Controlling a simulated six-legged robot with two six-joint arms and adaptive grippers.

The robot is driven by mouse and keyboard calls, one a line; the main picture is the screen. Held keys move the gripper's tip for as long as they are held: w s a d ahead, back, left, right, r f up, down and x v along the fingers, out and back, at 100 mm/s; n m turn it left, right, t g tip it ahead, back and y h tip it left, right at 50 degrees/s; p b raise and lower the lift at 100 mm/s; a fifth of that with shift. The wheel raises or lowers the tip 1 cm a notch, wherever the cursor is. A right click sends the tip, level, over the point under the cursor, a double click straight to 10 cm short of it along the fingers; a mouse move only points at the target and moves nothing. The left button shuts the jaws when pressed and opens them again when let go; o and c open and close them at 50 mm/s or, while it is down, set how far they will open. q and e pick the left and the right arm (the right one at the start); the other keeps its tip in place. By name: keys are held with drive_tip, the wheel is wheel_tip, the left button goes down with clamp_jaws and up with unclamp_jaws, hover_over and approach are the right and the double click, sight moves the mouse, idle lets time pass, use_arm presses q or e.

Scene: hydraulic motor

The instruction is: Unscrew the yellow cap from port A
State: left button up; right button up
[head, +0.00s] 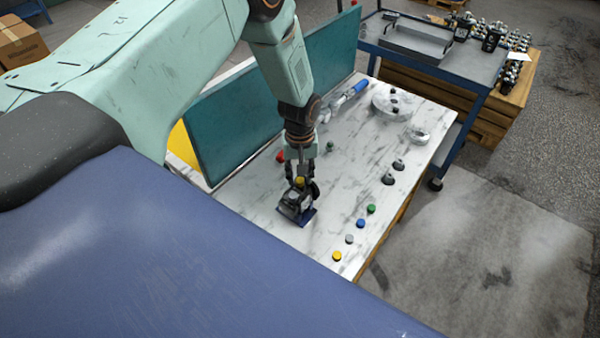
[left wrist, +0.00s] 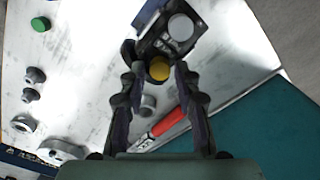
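The hydraulic motor (head: 291,211) is a dark block on a blue base on the marble-patterned bench, below my left gripper. A yellow cap (left wrist: 159,69) sits on the motor (left wrist: 143,48); a light grey round cap (left wrist: 181,27) is beside it. No port letter is readable. My left gripper (head: 300,176) points down over the motor. In the left wrist view its fingertips (left wrist: 158,72) are apart, on either side of the yellow cap, with a visible gap at each side. The gripper looks open and empty. My right gripper is not in view.
Loose green (head: 371,209), blue (head: 361,223), grey (head: 349,239) and yellow (head: 337,256) caps line the bench's near right edge. Dark fittings (head: 393,172) and a round flange (head: 396,104) stand farther back. A red-handled tool (left wrist: 168,121) lies near the teal panel (head: 235,125).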

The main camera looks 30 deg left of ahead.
use_arm(q)
drive_tip(key=shift+f+m+b, duration=0.1)
drive_tip(key=shift+m+b, duration=0.4)
drive_tip(key=shift+m, duration=0.4)
drive_tip(key=m+b, duration=0.1)
drive_tip(key=m, duration=0.2)
drive_tip(key=m+b, duration=0.1)
drive_tip(key=m, duration=0.2)
drive_tip(key=shift+m, duration=0.4)
drive_tip(key=shift+m+b, duration=0.45)
drive_tip(key=shift+m, duration=0.45)
clamp_jaws()
